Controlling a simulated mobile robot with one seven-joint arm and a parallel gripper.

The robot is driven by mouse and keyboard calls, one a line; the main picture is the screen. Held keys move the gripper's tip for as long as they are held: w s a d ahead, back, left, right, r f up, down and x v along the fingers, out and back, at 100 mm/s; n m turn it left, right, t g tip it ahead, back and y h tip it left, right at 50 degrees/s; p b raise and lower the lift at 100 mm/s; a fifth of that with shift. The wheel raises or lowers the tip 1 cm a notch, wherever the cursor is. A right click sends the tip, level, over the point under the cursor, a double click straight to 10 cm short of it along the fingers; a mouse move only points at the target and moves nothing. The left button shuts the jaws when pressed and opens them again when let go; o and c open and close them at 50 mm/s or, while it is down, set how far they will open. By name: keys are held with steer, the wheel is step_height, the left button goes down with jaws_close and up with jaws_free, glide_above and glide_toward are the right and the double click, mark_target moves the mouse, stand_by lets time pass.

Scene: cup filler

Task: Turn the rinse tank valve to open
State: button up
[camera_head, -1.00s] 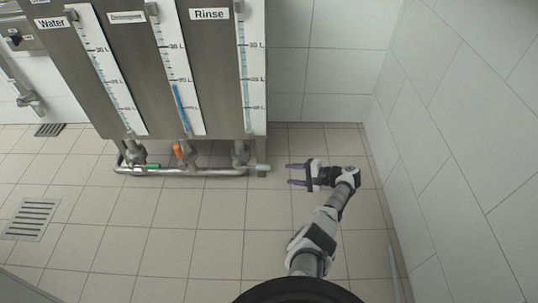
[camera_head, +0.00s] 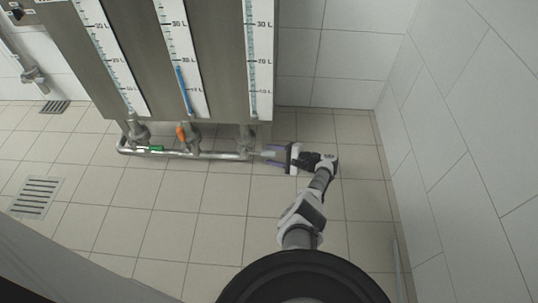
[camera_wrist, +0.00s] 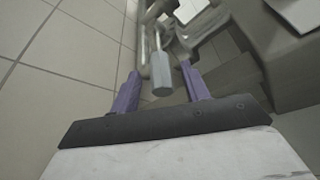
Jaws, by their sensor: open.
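The rinse tank (camera_head: 225,70) is the rightmost section of the steel tank unit in the head view. Its valve (camera_head: 247,140) sits below it on the pipe. The valve's grey handle (camera_wrist: 160,80) shows in the wrist view, between my purple fingers. My gripper (camera_head: 271,155) is open at the right end of the pipe, with its fingers around the handle. In the wrist view my gripper (camera_wrist: 161,87) has gaps on both sides of the handle, so no grip shows.
An orange valve handle (camera_head: 180,133) and a green one (camera_head: 157,149) sit further left on the pipe (camera_head: 205,155). A white tiled wall (camera_head: 455,120) stands to the right. Floor drains (camera_head: 35,196) lie at the left. The tiled floor in front is clear.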

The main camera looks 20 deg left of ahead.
steer(key=shift+x, duration=1.05)
jaws_close()
